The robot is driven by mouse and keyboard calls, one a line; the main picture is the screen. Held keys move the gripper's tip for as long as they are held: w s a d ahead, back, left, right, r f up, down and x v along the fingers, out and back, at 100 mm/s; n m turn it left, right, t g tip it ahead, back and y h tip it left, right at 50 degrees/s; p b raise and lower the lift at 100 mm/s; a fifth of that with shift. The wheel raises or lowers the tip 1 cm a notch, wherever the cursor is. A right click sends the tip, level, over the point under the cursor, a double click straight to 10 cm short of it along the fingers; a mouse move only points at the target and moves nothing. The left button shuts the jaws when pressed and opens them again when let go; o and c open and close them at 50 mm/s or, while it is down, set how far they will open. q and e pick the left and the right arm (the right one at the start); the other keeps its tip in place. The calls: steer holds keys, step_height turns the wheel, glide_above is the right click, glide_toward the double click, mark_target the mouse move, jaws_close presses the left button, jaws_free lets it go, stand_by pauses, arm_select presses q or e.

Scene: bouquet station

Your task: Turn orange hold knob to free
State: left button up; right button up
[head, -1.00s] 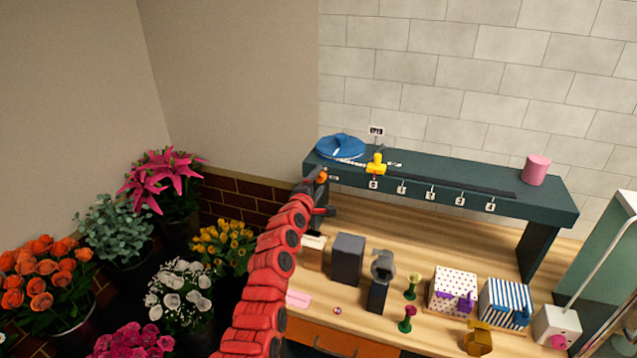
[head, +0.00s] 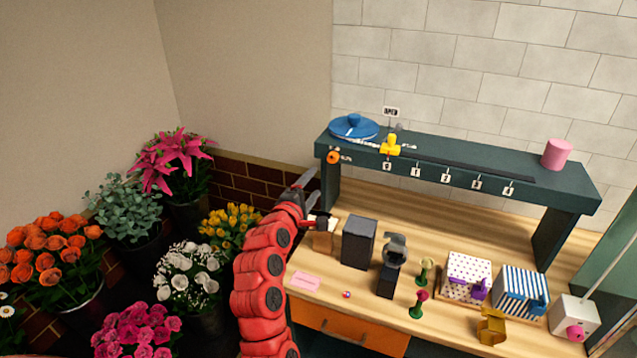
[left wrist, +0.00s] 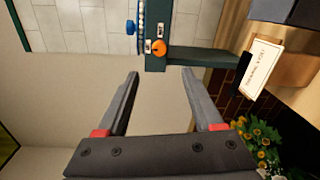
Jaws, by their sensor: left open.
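The orange hold knob (head: 333,157) is on the left end of the front face of the dark green shelf (head: 560,198). The knob also shows in the left wrist view (left wrist: 158,47), beyond the fingertips, with small white labels beside it. Those labels are too small to read, and I cannot tell the knob's setting. My left gripper (head: 309,188) is open and empty, below and left of the knob and apart from it. In the left wrist view its fingers (left wrist: 160,74) are spread, with the knob between their lines. My right gripper is not in view.
A yellow slider (head: 390,146) and a blue domed disc (head: 353,127) are on the shelf top. A dark grey box (head: 358,243) and a grey device (head: 390,268) stand on the wooden counter below. Flower buckets fill the left side.

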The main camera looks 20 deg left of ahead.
arm_select(q)
steer(key=shift+s+a+r+b, duration=0.1)
steer(key=shift+s+b, duration=0.35)
steer(key=shift+s, duration=1.45)
